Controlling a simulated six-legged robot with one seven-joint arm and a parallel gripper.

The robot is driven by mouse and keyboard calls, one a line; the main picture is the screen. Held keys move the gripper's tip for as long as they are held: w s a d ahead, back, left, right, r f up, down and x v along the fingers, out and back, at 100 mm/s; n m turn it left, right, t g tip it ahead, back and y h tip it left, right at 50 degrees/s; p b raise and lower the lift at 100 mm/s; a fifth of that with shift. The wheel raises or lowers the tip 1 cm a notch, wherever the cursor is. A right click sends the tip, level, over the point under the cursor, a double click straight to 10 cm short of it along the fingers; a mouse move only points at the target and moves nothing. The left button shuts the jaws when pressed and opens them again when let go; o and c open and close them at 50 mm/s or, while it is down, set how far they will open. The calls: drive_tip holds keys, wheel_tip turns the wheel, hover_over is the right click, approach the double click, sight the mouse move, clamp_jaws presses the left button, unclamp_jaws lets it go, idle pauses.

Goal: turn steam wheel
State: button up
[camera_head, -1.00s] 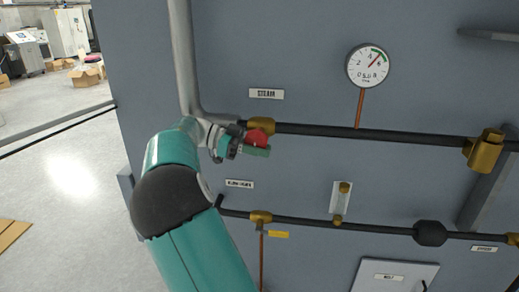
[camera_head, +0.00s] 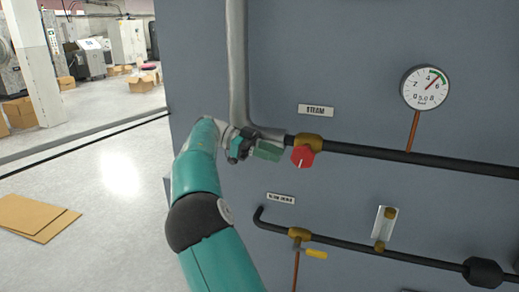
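The red steam wheel (camera_head: 303,157) sits on a brass valve (camera_head: 308,140) on the upper black pipe, below the STEAM label (camera_head: 316,110). It is fully visible, with a pale mark on its face. My gripper (camera_head: 270,150) is just left of the wheel, in front of the pipe's left end. A small gap shows between its green finger and the wheel, and nothing shows in it. The fingers overlap from this angle, so their opening is hard to judge.
A round gauge (camera_head: 425,88) stands on a copper tube above the pipe at right. A lower pipe (camera_head: 350,243) carries a yellow-handled valve (camera_head: 315,254). A grey vertical pipe (camera_head: 237,60) rises behind my gripper. Flat cardboard (camera_head: 35,216) lies on the open floor at left.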

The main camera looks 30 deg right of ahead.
drive_tip(key=shift+v, duration=2)
drive_tip(key=shift+s, duration=0.1)
